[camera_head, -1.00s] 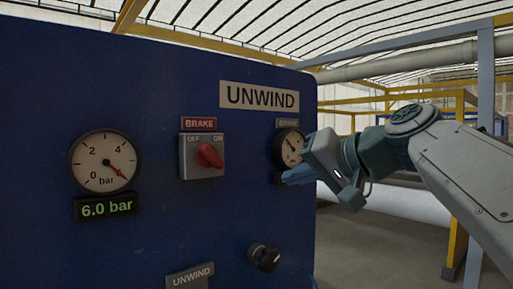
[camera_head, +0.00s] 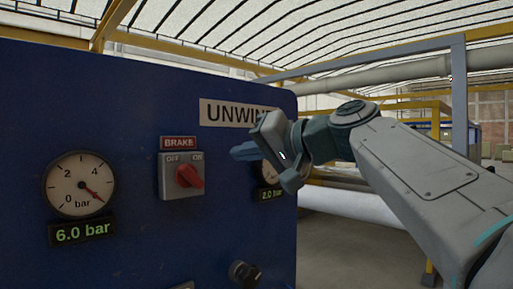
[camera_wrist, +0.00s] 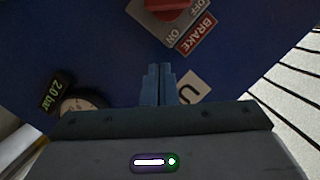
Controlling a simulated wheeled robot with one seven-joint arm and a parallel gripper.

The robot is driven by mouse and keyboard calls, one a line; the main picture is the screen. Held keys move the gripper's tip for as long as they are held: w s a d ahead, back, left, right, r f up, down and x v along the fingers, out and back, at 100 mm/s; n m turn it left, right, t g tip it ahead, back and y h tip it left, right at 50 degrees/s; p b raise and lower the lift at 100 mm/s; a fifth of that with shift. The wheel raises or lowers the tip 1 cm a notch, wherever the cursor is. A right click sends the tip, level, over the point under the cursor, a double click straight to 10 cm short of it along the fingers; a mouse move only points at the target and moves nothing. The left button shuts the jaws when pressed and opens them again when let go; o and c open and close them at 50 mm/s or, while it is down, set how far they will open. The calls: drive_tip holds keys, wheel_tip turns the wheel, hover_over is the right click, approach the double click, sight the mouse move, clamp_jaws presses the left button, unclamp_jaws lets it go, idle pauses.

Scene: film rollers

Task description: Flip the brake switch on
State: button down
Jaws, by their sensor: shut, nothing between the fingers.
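The brake switch (camera_head: 169,188) is a grey square plate with a red knob (camera_head: 189,176) on the blue panel. OFF is printed at its upper left and ON at its upper right, under a red BRAKE label (camera_head: 178,143). The knob's handle lies roughly sideways; I cannot tell its setting for sure. In the wrist view the switch (camera_wrist: 150,14) is at the top edge, partly cut off. My gripper (camera_head: 234,152) is shut and empty, to the right of the switch and a little higher in the picture. Its blue fingertips (camera_wrist: 158,68) point toward the panel, apart from the knob.
A gauge (camera_head: 80,184) with a 6.0 bar display is left of the switch. A smaller gauge (camera_wrist: 84,101) with a 2.0 bar display is partly behind my gripper in the head view. The UNWIND sign (camera_head: 220,112) is above. A black knob (camera_head: 245,274) sticks out below.

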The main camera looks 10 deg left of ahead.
sight(191, 176)
drive_tip(key=a+f, duration=0.1)
drive_tip(key=a, duration=0.1)
drive_tip(key=a+f+p, duration=0.1)
drive_tip(key=a, duration=0.1)
drive_tip(key=a+f, duration=0.1)
drive_tip(key=a, duration=0.1)
drive_tip(key=shift+w, duration=0.4)
drive_tip(key=shift+s+a+f, duration=0.15)
drive_tip(key=shift+a+f, duration=0.05)
drive_tip(key=shift+f, duration=0.2)
drive_tip(key=shift+d, duration=0.1)
drive_tip(key=shift+f, duration=0.1)
